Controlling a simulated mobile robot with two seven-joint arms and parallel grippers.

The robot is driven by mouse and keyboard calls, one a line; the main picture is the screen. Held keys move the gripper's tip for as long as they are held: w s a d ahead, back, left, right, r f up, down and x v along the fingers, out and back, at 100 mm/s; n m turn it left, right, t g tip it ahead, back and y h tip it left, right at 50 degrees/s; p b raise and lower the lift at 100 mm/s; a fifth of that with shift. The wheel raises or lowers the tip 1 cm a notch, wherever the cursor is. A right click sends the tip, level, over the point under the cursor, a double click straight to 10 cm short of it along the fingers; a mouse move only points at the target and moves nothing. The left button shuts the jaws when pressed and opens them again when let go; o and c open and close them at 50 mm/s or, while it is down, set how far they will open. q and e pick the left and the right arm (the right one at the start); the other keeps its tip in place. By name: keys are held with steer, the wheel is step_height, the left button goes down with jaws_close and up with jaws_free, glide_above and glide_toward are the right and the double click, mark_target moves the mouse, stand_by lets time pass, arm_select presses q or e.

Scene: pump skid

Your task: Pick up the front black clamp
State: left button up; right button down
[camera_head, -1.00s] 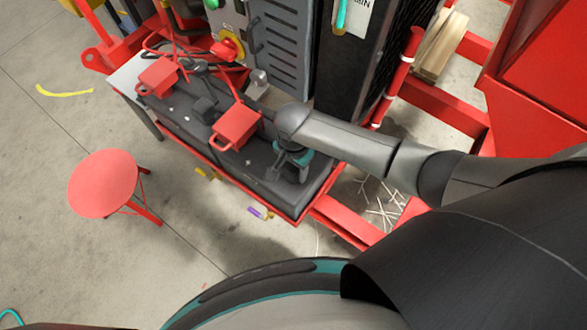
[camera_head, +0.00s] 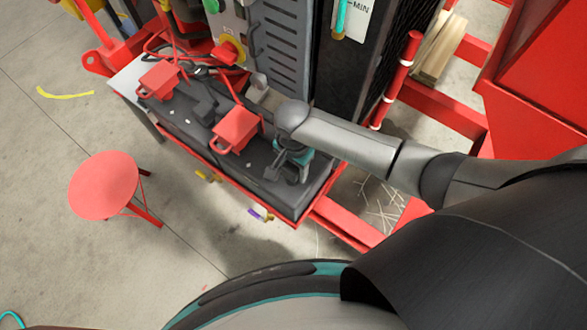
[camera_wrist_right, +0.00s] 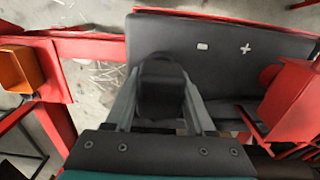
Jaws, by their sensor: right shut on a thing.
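The front black clamp (camera_wrist_right: 162,85) is a dark block with a rounded top, between the two grey fingers in the right wrist view. My right gripper (camera_wrist_right: 160,105) is shut on it. In the head view, my right gripper (camera_head: 288,172) is low over the near right end of the black battery tops. There the clamp is hard to tell from the dark fingers and surface. A second black clamp (camera_head: 204,109) sits farther back on the batteries, between two red terminal covers. My left gripper is not in view.
The red terminal covers (camera_head: 236,130) and (camera_head: 158,80) stand on the batteries, with red cables behind. A grey control cabinet (camera_head: 285,45) rises behind. A red frame rail (camera_head: 345,222) is at the right. A red stool (camera_head: 103,185) stands on open floor at left.

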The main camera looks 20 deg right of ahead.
step_height(320, 180, up, 18)
steer(key=p, duration=0.4)
steer(key=shift+r, duration=0.15)
